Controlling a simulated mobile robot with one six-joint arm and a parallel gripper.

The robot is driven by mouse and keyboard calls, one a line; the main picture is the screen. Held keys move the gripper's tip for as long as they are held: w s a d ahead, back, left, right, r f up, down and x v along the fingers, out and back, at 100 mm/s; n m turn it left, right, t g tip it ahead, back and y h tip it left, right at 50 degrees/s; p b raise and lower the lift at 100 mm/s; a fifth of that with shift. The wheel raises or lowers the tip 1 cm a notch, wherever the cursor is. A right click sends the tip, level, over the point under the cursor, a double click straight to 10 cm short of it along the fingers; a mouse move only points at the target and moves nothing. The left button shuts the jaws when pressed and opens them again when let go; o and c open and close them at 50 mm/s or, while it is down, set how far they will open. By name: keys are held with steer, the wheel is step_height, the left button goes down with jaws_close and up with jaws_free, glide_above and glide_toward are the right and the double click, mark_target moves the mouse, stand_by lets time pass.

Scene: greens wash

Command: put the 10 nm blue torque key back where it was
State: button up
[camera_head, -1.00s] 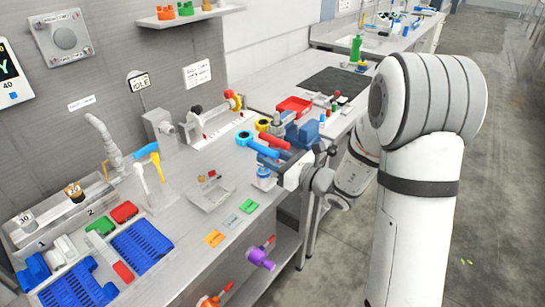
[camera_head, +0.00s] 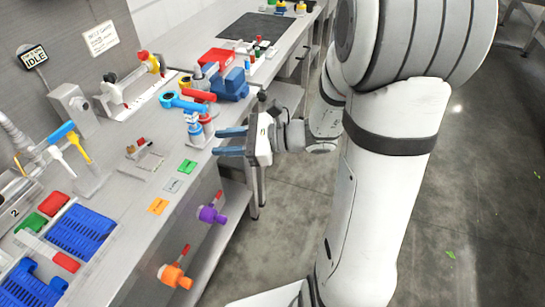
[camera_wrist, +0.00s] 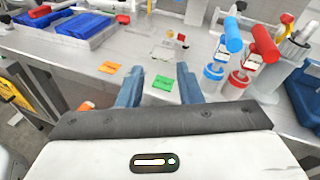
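The blue torque key (camera_head: 183,104) stands on the bench near its front edge, its blue handle level on top and a blue-ringed base (camera_head: 195,130) below. It also shows in the wrist view (camera_wrist: 233,36), upright, right of my fingers. A similar red key (camera_head: 199,95) stands right beside it; in the wrist view it is the red handle (camera_wrist: 265,42). I cannot read a 10 nm mark on either. My gripper (camera_head: 230,142) is open and empty at the bench edge, apart from the keys. Its two blue fingers also show in the wrist view (camera_wrist: 160,90).
Orange (camera_head: 158,206), grey (camera_head: 173,185) and green (camera_head: 188,166) tags lie along the front edge. Purple (camera_head: 212,214) and orange (camera_head: 174,275) keys sit below the bench top. A blue block (camera_head: 232,84) and red tray (camera_head: 217,57) stand behind the keys. Blue racks (camera_head: 82,232) lie at left.

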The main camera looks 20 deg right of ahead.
steer(key=s+f+n+g+h, duration=0.2)
steer(key=s+n+g+h, duration=0.5)
steer(key=s+n, duration=0.5)
steer(key=s+d+r+n+t+h, duration=0.1)
steer(key=d+r+n+t+h, duration=0.1)
steer(key=d+n+h, duration=0.5)
steer(key=d+n+t, duration=0.1)
steer(key=d, duration=0.1)
steer(key=shift+s+d+h, duration=0.25)
steer(key=shift+d+h, duration=0.05)
steer(key=shift+h, duration=0.1)
step_height(320, 180, up, 3)
steer(key=p, duration=0.3)
steer(key=shift+t, duration=0.3)
